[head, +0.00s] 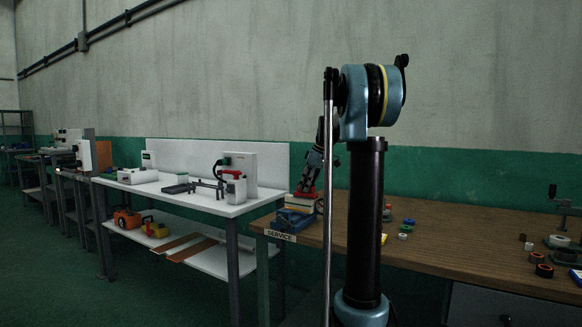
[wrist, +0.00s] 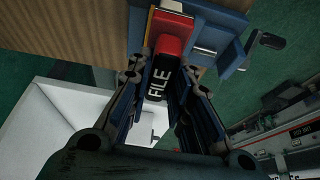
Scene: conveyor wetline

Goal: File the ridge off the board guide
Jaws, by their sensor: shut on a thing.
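My gripper (head: 305,191) is at the left end of the wooden service bench. In the wrist view its fingers (wrist: 160,100) are shut on the file (wrist: 161,78), whose black handle reads FILE and whose upper part is red. The file's far end lies close to a blue vise (wrist: 218,35) on the bench; contact cannot be told. The vise also shows in the head view (head: 293,219), below the gripper. I cannot make out the board guide or its ridge clearly; the file and fingers cover that area.
The wooden bench (head: 460,240) holds several small coloured parts to the right. A white table (head: 215,203) with devices stands to the left, with orange and yellow tools and brown strips on its lower shelf. A gap separates table and bench.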

